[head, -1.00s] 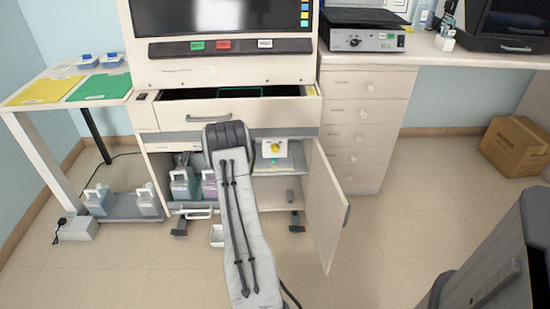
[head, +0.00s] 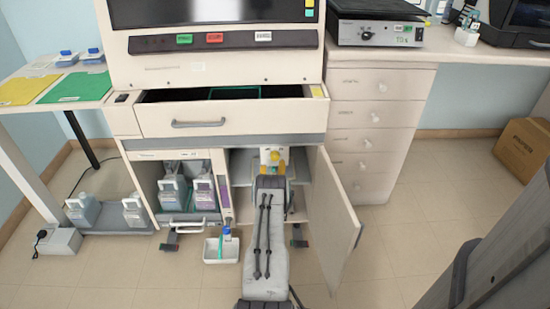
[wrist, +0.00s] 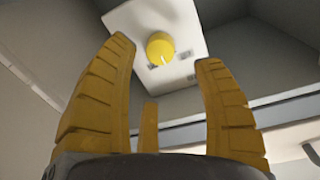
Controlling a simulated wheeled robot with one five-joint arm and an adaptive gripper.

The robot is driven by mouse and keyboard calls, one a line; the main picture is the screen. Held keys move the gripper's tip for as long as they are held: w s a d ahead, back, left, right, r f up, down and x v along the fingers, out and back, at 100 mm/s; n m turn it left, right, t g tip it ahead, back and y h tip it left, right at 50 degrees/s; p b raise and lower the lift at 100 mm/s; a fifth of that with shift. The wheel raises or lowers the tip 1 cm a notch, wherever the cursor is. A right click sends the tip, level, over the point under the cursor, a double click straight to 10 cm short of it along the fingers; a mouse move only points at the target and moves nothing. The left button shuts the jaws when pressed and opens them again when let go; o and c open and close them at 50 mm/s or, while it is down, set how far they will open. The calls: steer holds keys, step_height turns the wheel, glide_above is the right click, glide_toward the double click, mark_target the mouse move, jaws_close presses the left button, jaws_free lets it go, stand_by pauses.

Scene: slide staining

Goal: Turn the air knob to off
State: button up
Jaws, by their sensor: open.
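The air knob (wrist: 160,46) is a round yellow dial on a white box (wrist: 150,18) in the upper middle of the wrist view. A pale pointer line shows on its lower edge, and small labels, too small to read, lie beside it. The box (head: 274,153) sits inside the open right compartment in the head view, partly hidden by my arm. The knob appears beyond the fingertips, and I see no contact.
The cabinet door (head: 336,222) stands open right of my arm. Bottles (head: 203,193) fill the left compartment, and a white tray (head: 221,248) sits on the floor below. An open drawer (head: 223,118) juts out above the compartment.

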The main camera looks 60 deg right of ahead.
mark_target(274, 159)
steer(key=b+x, duration=0.3)
steer(key=x, duration=0.1)
steer(key=shift+w+d+f, duration=0.1)
steer(key=shift+f, duration=0.05)
steer(key=shift+b+x, duration=0.3)
steer(key=shift+x, duration=0.75)
steer(key=shift+c, duration=0.4)
steer(key=c, duration=1.1)
